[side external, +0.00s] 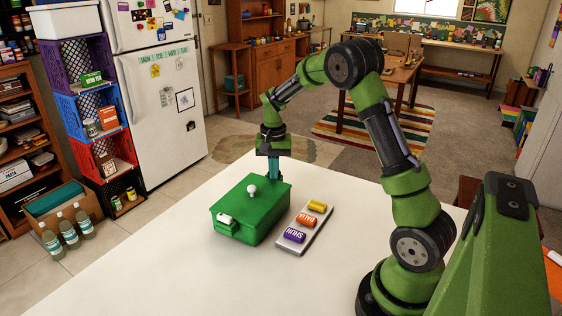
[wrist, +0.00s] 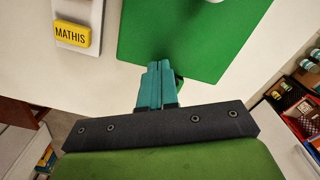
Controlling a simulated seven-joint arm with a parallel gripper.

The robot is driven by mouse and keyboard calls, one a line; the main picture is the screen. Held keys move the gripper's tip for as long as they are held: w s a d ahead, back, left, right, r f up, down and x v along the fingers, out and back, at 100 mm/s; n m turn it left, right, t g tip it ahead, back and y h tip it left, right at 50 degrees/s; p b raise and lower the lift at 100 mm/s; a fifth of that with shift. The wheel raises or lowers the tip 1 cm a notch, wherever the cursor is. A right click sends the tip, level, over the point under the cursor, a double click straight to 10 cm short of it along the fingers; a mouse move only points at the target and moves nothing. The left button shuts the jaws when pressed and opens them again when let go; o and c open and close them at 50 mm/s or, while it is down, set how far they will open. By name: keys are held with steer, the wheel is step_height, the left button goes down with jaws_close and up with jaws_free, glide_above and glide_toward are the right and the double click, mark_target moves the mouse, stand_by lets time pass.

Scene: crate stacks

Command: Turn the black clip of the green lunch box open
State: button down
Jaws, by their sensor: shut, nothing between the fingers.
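The green lunch box (side external: 247,214) stands closed on the white table, with a white knob (side external: 252,190) on its lid. A white clip (side external: 225,219) is on its near-left face. I see no black clip in either view; the box's far side is hidden in the side view. My gripper (side external: 273,178) points down at the box's far edge, its teal fingers shut and empty. In the wrist view the fingertips (wrist: 155,66) are at the edge of the green lid (wrist: 185,35). A small green part shows just right of the fingers; I cannot tell what it is.
A pale tray (side external: 313,232) right of the box holds a yellow block (side external: 317,206), an orange block (side external: 306,220) and a purple block (side external: 294,235). The white table (side external: 160,260) is clear at the left and front. Stacked crates (side external: 90,103) stand on the floor beyond.

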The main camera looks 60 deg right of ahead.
steer(key=shift+w, duration=0.45)
stand_by(0.3)
steer(key=shift+w, duration=0.15)
steer(key=shift+w+d, duration=0.1)
steer(key=shift+w, duration=0.1)
stand_by(0.3)
steer(key=shift+w+d, duration=0.2)
steer(key=shift+w, duration=0.15)
stand_by(0.4)
steer(key=shift+a+r, duration=0.15)
steer(key=shift+a, duration=0.25)
step_height(320, 180, up, 7)
stand_by(1.0)
